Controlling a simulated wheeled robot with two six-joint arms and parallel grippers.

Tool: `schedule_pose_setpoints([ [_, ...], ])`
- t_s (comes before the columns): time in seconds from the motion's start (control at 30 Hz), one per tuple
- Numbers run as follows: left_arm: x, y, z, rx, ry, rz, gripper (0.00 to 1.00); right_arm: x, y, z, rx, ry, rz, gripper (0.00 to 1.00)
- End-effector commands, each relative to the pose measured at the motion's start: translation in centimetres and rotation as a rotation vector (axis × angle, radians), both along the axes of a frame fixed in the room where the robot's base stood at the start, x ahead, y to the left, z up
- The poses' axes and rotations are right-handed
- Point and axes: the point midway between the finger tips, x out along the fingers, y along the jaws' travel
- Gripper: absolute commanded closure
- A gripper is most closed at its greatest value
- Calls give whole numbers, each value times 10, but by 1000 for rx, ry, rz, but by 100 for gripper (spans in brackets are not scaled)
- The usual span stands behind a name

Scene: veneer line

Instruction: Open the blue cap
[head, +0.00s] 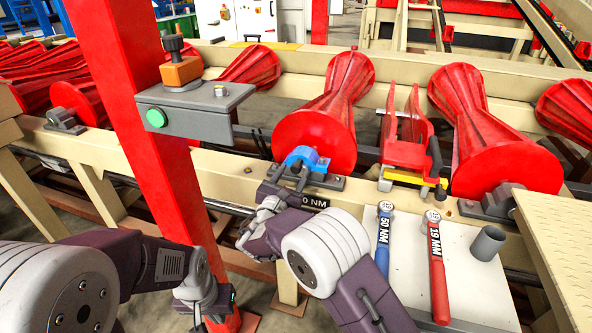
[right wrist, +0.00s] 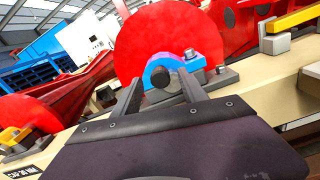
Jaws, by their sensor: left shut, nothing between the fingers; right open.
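The blue cap (head: 308,155) arches over the bearing at the near end of a red roller (head: 318,125). The cap is seated on its grey block, and it also shows in the right wrist view (right wrist: 157,70). My right gripper (head: 291,180) is open just in front of the cap. In the right wrist view its two fingers (right wrist: 160,88) are spread, one to each side of a dark round shaft end or bolt head; contact cannot be told. My left gripper (head: 198,318) is shut and empty at the bottom edge, low beside the red post, partly cut off.
A red post (head: 150,130) carries a control box (head: 195,108). A red clamp-like tool (head: 408,140) stands right of the cap.

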Motion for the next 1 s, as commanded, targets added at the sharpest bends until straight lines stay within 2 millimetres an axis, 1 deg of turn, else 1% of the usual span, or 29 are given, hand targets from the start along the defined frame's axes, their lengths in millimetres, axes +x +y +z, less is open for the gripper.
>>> schedule_pose_setpoints([
  [0.03,0,0,-1,0,0,0,100,9,-4,0,1,-1,-1,50],
  [0.1,0,0,-1,0,0,0,100,20,-7,-1,0,0,-2,50],
  [0.2,0,0,-1,0,0,0,100,29,-10,0,1,-1,-1,50],
  [0.3,0,0,-1,0,0,0,100,33,-11,0,-1,1,1,50],
  [0.5,0,0,-1,0,0,0,100,33,-11,0,-1,1,1,50],
  [0.57,0,0,-1,0,0,0,100,33,-11,0,-1,0,1,66],
  [0.6,0,0,-1,0,0,0,100,33,-11,0,-1,0,1,78],
  [0.67,0,0,-1,0,0,0,100,33,-11,0,-1,0,1,94],
  [0.7,0,0,-1,0,0,0,100,33,-11,0,-1,0,1,100],
  [1.0,0,0,-1,0,0,0,100,33,-11,0,0,0,1,100],
])
